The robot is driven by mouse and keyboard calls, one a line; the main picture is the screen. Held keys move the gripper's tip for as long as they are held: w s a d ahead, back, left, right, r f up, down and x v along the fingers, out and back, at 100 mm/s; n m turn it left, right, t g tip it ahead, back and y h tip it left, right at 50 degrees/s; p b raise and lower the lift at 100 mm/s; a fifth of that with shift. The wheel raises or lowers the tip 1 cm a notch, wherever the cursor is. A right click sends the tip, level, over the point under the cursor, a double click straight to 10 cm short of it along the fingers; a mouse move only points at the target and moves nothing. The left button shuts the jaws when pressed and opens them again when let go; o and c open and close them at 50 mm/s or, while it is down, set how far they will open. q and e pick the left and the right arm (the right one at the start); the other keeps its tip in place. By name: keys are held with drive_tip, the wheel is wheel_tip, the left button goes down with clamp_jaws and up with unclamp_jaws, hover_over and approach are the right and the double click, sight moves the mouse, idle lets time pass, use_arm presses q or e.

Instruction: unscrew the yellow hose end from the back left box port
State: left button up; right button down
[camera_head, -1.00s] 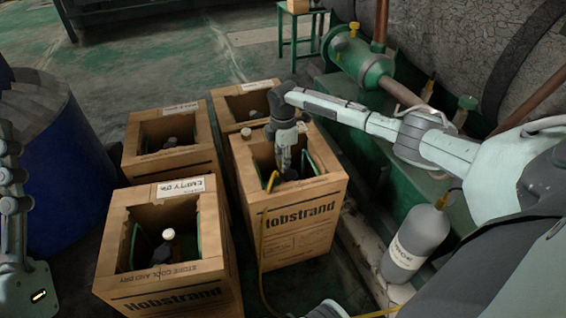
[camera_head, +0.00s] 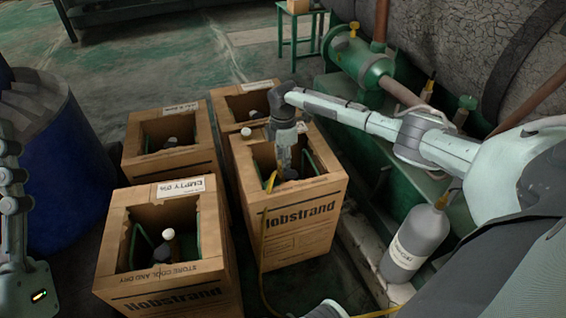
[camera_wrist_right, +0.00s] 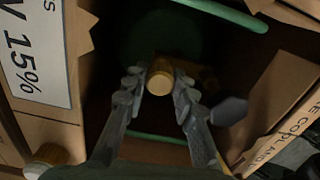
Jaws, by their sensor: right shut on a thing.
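The front right cardboard box (camera_head: 293,228) has an open top with a dark inside. A yellow hose (camera_head: 263,240) runs up its front side and over the rim into it. My right gripper (camera_head: 287,172) reaches down into this box. In the right wrist view its two fingers are on either side of a round, brass-coloured hose end (camera_wrist_right: 160,77), shut on it. The fitting below is dark and mostly hidden. My left gripper (camera_head: 12,190) is only partly in view at the left edge, and its jaws cannot be made out.
Three other open boxes stand close by: front left (camera_head: 120,280), back left (camera_head: 170,168) and back right (camera_head: 220,120). A blue drum (camera_head: 65,170) stands at left. A grey cylinder (camera_head: 415,245) and green pipework (camera_head: 370,65) are at right. Free floor lies behind the boxes.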

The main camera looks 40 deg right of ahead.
idle(0.3)
drive_tip(key=shift+n, duration=1.8)
drive_tip(key=shift+n, duration=1.8)
